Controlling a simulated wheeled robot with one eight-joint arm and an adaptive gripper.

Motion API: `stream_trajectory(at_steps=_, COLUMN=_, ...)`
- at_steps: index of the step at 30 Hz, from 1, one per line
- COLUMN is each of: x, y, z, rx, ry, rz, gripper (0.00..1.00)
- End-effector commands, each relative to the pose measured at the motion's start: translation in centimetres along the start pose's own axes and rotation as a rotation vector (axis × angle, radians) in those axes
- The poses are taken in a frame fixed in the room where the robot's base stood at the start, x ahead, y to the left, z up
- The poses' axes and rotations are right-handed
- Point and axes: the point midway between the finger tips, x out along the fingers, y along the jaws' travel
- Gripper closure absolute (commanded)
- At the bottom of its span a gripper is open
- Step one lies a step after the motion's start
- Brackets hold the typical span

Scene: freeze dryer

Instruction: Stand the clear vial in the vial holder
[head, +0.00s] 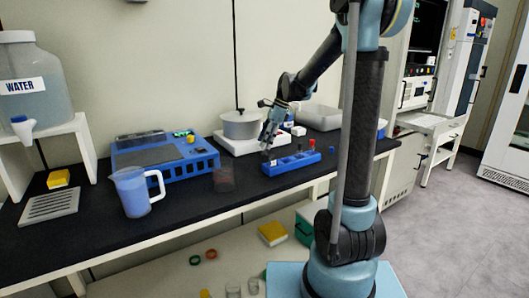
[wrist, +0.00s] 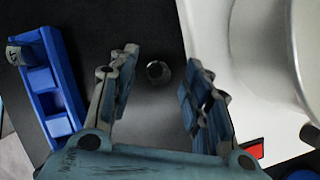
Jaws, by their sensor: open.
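The blue vial holder (head: 291,163) stands on the black bench in the head view. It also shows at the left in the wrist view (wrist: 62,100), with square slots and a capped vial in its upper end. A small round clear-looking object, apparently the clear vial (wrist: 158,71) seen from above, is on the dark bench in the wrist view. My gripper (wrist: 155,75) is open, with one finger on each side of the vial and clear gaps on both sides. In the head view my gripper (head: 267,142) is behind the holder; the vial is not discernible there.
A pot on a white hotplate (head: 239,125) stands close behind the gripper. A blue instrument (head: 165,153), a blue-filled jug (head: 133,192) and a dark translucent beaker (head: 223,180) stand left of the holder. Bare bench lies in front of the jug and beaker.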

Motion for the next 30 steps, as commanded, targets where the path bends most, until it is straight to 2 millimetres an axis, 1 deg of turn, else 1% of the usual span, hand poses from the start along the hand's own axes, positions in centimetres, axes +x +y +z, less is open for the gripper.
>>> stream_trajectory(at_steps=6, x=0.1, y=0.0, z=0.0, rx=0.0, ry=0.0, rz=0.0, gripper=0.55)
stream_trajectory(at_steps=7, x=0.1, y=0.0, z=0.0, rx=0.0, ry=0.0, rz=0.0, gripper=0.58)
stream_trajectory(at_steps=10, x=0.1, y=0.0, z=0.0, rx=0.001, ry=0.0, rz=0.0, gripper=0.8)
stream_trajectory(at_steps=12, x=0.1, y=0.0, z=0.0, rx=0.001, ry=0.0, rz=0.0, gripper=0.91)
stream_trajectory(at_steps=16, x=0.1, y=0.0, z=0.0, rx=0.001, ry=0.0, rz=0.0, gripper=0.91)
stream_trajectory(at_steps=17, x=0.1, y=0.0, z=0.0, rx=0.001, ry=0.0, rz=0.0, gripper=0.94)
stream_trajectory(at_steps=23, x=-0.1, y=0.0, z=0.1, rx=0.001, ry=0.0, rz=0.0, gripper=0.94)
stream_trajectory(at_steps=26, x=-0.7, y=0.0, z=0.3, rx=0.001, ry=0.0, rz=0.0, gripper=0.94)
stream_trajectory(at_steps=30, x=-2.4, y=0.1, z=1.0, rx=0.001, ry=0.0, rz=0.0, gripper=0.94)
